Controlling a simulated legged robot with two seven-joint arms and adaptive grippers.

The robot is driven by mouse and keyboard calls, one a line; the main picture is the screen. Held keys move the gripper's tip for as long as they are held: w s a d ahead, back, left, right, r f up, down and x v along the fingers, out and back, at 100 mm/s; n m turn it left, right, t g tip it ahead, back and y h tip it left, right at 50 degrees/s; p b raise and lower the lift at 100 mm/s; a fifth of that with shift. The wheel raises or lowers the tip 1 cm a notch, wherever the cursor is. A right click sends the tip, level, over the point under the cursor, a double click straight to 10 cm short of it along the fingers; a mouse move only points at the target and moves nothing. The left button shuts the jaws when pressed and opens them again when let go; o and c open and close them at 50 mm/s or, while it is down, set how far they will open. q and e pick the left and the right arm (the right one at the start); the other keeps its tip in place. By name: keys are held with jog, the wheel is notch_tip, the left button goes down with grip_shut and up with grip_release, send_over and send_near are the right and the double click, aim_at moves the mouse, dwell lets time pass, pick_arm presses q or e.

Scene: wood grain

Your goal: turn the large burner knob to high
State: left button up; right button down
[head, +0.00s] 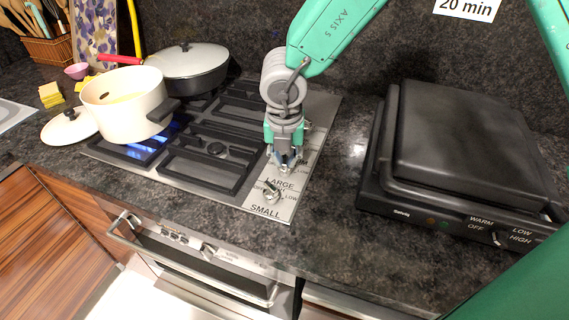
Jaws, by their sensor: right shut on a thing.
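The gas cooktop (217,192) is set into the dark counter, with a steel control strip along its right side. A second knob (272,190), the small burner's, sits nearer the front above the word SMALL and is untouched. My left gripper is not in view.
A pot lid (69,127) lies left. A black griddle (466,140) stands right, with bare counter between.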

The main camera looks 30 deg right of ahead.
jog(key=shift+s+f, duration=0.35)
jog(key=shift+s, duration=0.05)
jog(key=shift+m, duration=0.3)
jog(key=shift+m+g, duration=0.3)
jog(key=shift+m, duration=0.8)
jog(key=c, duration=1.6)
grip_release()
jog(key=shift+o, duration=0.2)
jog(key=shift+w+d, duration=0.1)
jog(key=shift+w+r, duration=0.15)
jog(key=shift+r, duration=0.05)
jog(key=shift+r+p, duration=0.35)
jog(key=shift+r, duration=0.1)
notch_tip(320, 180, up, 6)
jog(key=p, duration=0.5)
jog(key=shift+r, duration=0.15)
